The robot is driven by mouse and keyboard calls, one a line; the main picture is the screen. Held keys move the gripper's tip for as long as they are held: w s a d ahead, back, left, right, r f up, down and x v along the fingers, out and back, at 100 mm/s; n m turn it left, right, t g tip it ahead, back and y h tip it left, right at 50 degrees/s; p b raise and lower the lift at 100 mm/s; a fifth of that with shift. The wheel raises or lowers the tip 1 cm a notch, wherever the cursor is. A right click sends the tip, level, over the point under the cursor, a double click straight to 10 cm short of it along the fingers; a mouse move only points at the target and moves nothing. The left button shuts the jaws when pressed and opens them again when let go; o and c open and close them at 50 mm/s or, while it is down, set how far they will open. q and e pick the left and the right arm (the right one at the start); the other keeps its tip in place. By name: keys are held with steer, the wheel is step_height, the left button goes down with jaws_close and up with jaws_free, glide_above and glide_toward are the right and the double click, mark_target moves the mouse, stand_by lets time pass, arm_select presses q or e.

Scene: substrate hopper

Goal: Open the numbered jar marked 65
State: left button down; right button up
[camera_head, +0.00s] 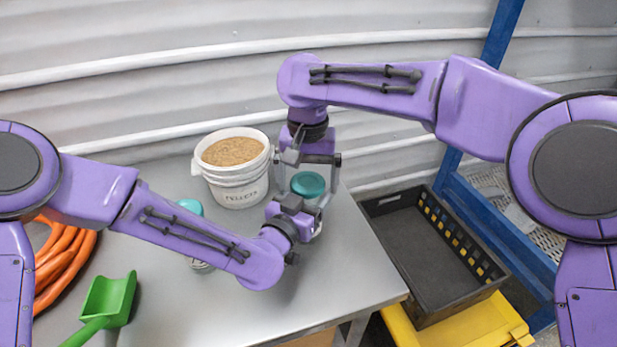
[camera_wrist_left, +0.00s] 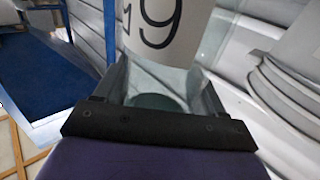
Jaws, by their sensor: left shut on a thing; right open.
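A clear jar with a teal lid (camera_head: 308,184) stands upright near the table's right edge. My left gripper (camera_head: 311,214) is shut on this jar from the near left side. In the left wrist view the jar's white label (camera_wrist_left: 152,30) shows a 9-like digit and part of another. That view looks upside down, so it may be a 6; I cannot read the full number. My right gripper (camera_head: 309,172) is open and points down from above, its fingers on either side of the lid. A second jar with a teal lid (camera_head: 190,206) stands partly behind my left arm.
A white bucket (camera_head: 238,190) of brown pellets stands close behind the left gripper. A green scoop (camera_head: 108,300) and an orange coiled hose (camera_head: 70,262) lie at the left. A black crate (camera_head: 398,205) on a yellow support stands right of the table. The table front (camera_head: 300,300) is clear.

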step_height(320, 180, up, 8)
steer(key=shift+f, duration=0.1)
steer(key=shift+c, duration=0.4)
step_height(320, 180, down, 8)
steer(key=shift+r, duration=0.1)
steer(key=c, duration=1)
steer(key=o, duration=1.1)
